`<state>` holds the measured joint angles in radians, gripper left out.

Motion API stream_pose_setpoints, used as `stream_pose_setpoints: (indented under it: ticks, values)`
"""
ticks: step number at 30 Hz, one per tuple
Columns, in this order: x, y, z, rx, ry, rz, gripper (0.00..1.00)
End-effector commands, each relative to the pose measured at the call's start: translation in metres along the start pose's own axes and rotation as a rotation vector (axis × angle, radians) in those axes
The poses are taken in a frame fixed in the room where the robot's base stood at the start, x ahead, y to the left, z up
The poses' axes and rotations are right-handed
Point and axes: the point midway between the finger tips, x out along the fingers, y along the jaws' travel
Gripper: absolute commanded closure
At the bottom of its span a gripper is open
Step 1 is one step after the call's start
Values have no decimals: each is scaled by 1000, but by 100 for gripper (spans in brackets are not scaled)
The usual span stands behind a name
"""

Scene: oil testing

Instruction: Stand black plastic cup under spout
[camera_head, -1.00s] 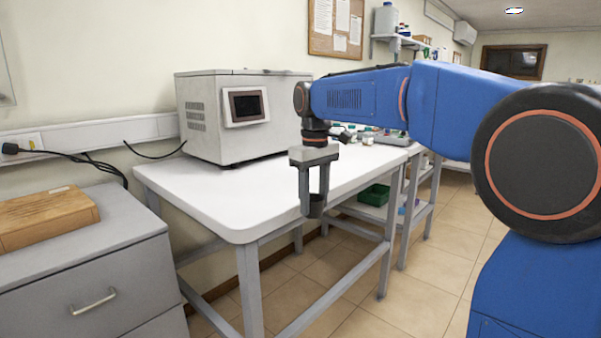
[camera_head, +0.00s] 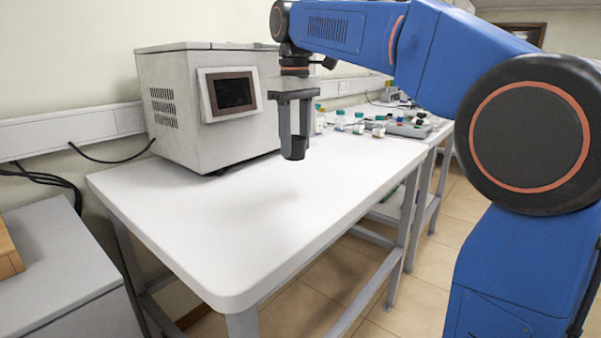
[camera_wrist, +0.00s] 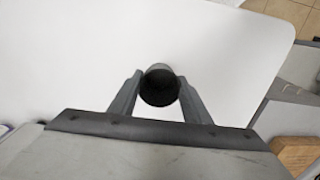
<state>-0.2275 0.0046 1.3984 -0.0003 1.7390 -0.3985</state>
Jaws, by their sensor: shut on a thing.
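The black plastic cup (camera_head: 294,148) is held upright between the fingers of my gripper (camera_head: 295,135), in the air above the white table. My gripper points down and is shut on the cup. In the wrist view the dark cup (camera_wrist: 160,86) sits between both fingertips (camera_wrist: 158,90), its round opening facing the camera, and it looks empty. A grey-white boxy machine (camera_head: 205,105) with a dark screen stands at the back left of the table, left of my gripper. I cannot make out a spout in either view.
The white table top (camera_head: 240,220) is clear in front of the machine. Several small bottles (camera_head: 358,126) and a grey device (camera_head: 408,128) stand at the far right. A grey cabinet (camera_head: 60,260) stands at the left.

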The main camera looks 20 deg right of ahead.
Motion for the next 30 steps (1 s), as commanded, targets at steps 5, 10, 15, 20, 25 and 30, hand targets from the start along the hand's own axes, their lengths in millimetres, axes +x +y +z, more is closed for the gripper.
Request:
stream_pose_setpoints:
  ticks: [5, 10, 15, 20, 25, 30]
  values:
    - [12, -1, 1, -3, 0, 0, 78]
    - [40, -1, 1, -3, -1, 0, 78]
    - [55, -1, 1, -3, 1, 0, 78]
    - [65, -1, 1, -3, 0, 0, 78]
    - [88, -1, 1, -3, -1, 0, 78]
    - [98, -1, 0, -3, 1, 0, 78]
